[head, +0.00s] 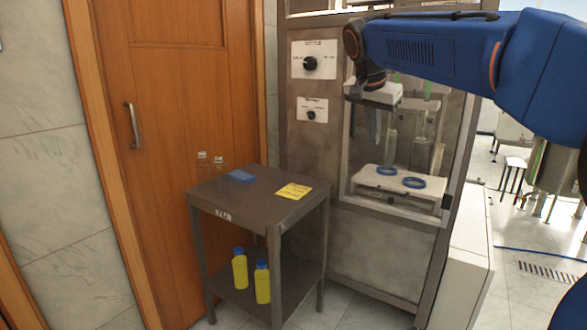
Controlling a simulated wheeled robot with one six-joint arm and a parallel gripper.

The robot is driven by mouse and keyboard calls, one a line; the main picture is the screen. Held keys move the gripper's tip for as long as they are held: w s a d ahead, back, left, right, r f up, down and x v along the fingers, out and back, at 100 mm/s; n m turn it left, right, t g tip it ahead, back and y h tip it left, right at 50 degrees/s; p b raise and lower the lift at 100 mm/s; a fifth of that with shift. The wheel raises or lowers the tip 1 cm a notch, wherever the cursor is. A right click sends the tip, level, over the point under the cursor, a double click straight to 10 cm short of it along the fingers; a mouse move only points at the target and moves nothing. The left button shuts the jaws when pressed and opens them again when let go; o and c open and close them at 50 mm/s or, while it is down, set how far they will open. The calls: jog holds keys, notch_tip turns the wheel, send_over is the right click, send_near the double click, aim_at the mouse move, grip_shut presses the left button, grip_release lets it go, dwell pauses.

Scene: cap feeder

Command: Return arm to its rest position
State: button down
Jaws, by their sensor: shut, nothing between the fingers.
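My blue arm (440,52) reaches in from the right edge, across the top of the machine. My gripper (382,130) hangs from its end, pointing down, in front of the machine's glass window. It is shut and holds nothing. Its dark fingers are hard to make out against the glass. Behind and below the gripper, a white platform (402,196) inside the machine carries two blue rings (387,171) (414,183), apart from my gripper.
The grey machine (310,165) has two black knobs (310,63) (311,114). A metal table (255,212) holds a blue item (241,176), a yellow note (294,191) and clear bottles (218,163). Yellow bottles (262,284) stand on its lower shelf. A wooden door (165,120) is at left.

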jog(key=s+d+f+n+y, duration=0.1)
jog(key=s+d+f+n, duration=0.15)
jog(key=s+f, duration=0.55)
jog(key=s+d+f+n, duration=0.2)
jog(key=s+d+f, duration=0.2)
jog(key=s, duration=0.8)
jog(key=s+d+f+n+y, duration=0.1)
jog(key=s+f+n, duration=0.3)
jog(key=s+f, duration=1.3)
jog(key=shift+s+d+f+y, duration=0.15)
jog(key=shift+f+y, duration=0.15)
jog(key=shift+f, duration=0.25)
